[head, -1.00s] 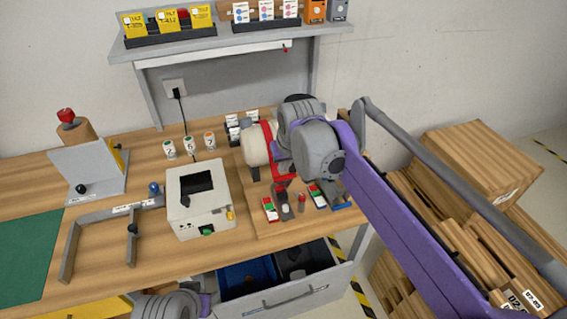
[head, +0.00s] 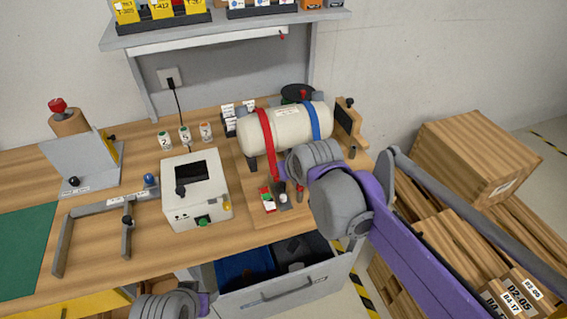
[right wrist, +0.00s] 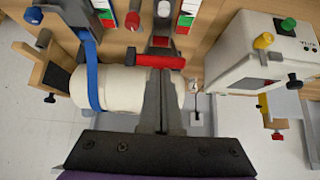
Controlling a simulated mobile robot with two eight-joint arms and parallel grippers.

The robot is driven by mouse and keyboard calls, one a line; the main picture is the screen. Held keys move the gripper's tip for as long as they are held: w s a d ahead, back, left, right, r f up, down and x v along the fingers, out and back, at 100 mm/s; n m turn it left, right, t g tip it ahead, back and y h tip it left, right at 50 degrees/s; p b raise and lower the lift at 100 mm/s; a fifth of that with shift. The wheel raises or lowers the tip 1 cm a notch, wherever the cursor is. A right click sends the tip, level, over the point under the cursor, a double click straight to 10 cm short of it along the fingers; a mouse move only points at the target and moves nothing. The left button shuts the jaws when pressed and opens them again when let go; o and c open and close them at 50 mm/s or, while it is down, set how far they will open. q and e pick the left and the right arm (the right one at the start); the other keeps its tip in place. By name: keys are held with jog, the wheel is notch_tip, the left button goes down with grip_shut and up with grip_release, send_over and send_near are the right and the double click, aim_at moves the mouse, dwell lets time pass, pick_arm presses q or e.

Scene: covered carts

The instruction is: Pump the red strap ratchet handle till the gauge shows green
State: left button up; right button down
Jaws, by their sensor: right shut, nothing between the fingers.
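A cream cylinder (head: 287,130) lies on the bench with a red strap (head: 262,130) and a blue strap (head: 313,120) around it. The red ratchet handle (right wrist: 157,62) shows as a red bar in the right wrist view. My right gripper (right wrist: 160,75) is shut and empty, its fingertips over or against the bar; contact is unclear. A red, green and white gauge card (head: 267,200) stands in front of the red strap and also shows in the right wrist view (right wrist: 184,18). Its reading is too small to tell. My left gripper is out of view.
A white box machine (head: 196,190) stands left of the cylinder. A second gauge card (right wrist: 103,12) is by the blue strap (right wrist: 93,75). An open drawer (head: 280,297) juts out below the bench.

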jog(key=s+f+t+b, duration=0.1)
jog(key=s+f+b, duration=0.1)
jog(key=s+d+f+t+y+b, duration=0.1)
jog(key=f+t+b, duration=0.1)
jog(key=f, duration=0.1)
jog(key=s+f+t+b, duration=0.1)
jog(key=s+f+t, duration=0.1)
jog(key=f, duration=0.1)
jog(key=shift+s+d+f+y+b, duration=0.25)
jog(key=shift+s+d+y+b, duration=0.05)
jog(key=shift+s+d+b, duration=0.1)
pick_arm(q)
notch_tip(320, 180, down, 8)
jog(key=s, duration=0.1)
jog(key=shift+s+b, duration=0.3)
jog(key=shift+b, duration=0.15)
pick_arm(e)
jog(key=shift+s+d+f, duration=0.1)
jog(key=shift+s+f, duration=0.05)
jog(key=shift+f, duration=0.9)
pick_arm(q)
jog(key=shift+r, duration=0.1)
